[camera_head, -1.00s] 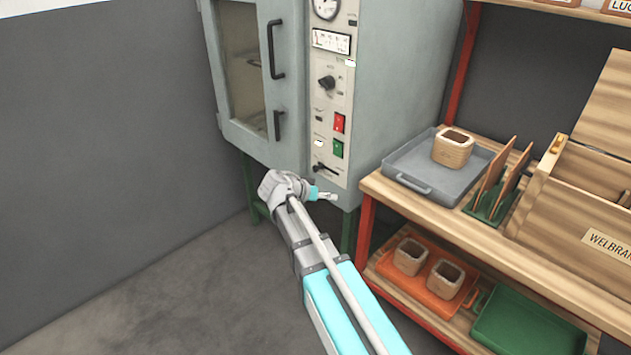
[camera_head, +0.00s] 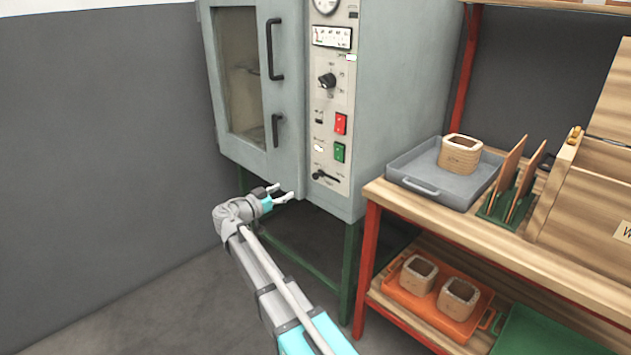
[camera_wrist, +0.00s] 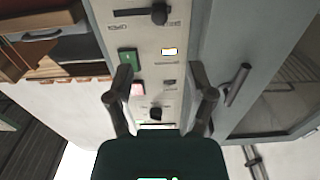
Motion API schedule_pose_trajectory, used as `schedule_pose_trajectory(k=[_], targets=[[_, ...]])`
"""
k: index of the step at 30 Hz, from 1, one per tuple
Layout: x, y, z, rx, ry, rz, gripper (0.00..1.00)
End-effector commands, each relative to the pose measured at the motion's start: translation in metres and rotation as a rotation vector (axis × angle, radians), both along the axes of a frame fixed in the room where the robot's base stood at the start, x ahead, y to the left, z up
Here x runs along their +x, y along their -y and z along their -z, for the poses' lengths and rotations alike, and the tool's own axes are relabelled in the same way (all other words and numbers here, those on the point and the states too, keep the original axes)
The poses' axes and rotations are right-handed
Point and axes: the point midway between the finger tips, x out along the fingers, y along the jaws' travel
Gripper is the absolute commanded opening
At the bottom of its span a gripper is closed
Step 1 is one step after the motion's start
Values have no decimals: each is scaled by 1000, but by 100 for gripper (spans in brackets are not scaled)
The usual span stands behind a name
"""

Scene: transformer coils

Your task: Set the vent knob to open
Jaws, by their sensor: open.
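The grey oven's control panel (camera_head: 331,130) carries a black sliding knob (camera_head: 318,175) at the bottom, at the left end of its slot. The sliding knob also shows at the top of the wrist view (camera_wrist: 158,14), where the panel is upside down. A round black knob (camera_head: 327,81) sits higher on the panel and appears low in the wrist view (camera_wrist: 155,113). The labels are too small to read, so I cannot tell which is the vent knob. My gripper (camera_head: 281,193) is open and empty, left of and slightly below the sliding knob, apart from the panel.
A red switch (camera_head: 341,124) and a green switch (camera_head: 339,152) sit between the knobs. The oven door (camera_head: 285,140) with its black handles is left of the panel. A wooden bench (camera_head: 405,205) with a grey tray (camera_head: 425,186) stands right. Floor at the left is clear.

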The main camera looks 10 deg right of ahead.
Motion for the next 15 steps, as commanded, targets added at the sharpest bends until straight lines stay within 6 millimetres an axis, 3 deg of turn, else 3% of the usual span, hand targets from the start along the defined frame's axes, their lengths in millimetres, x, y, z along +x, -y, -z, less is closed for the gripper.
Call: schedule_pose_trajectory(k=[15], targets=[[6,8,0,0,-3,1,70]])
